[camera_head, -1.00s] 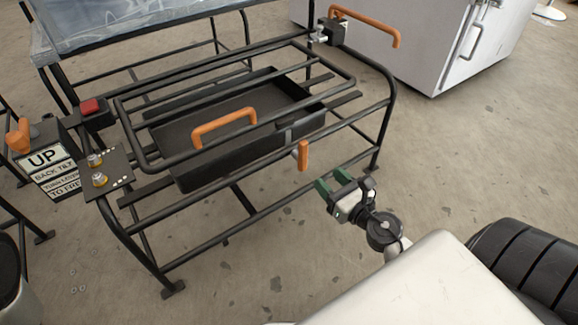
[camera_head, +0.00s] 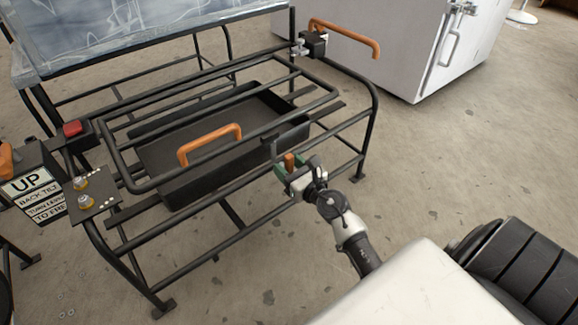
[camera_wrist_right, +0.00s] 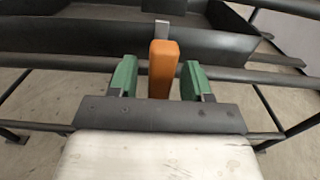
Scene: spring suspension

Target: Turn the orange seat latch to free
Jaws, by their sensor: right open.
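The orange seat latch (camera_head: 289,160) sits upright at the front rail of the black tube frame, beside the black tray. In the right wrist view the latch (camera_wrist_right: 163,69) stands between the two green fingertips, with a gap on each side. My right gripper (camera_head: 291,174) is open around the latch, and its fingers (camera_wrist_right: 159,82) do not appear to touch it. In the head view the fingers partly cover the latch's lower part. My left gripper is not in view.
The black tray (camera_head: 180,197) with an orange handle (camera_head: 209,142) sits within the black frame rails (camera_head: 200,252). A larger orange lever (camera_head: 345,36) is at the far corner. A sign (camera_head: 38,189) and a red button (camera_head: 73,129) are at left.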

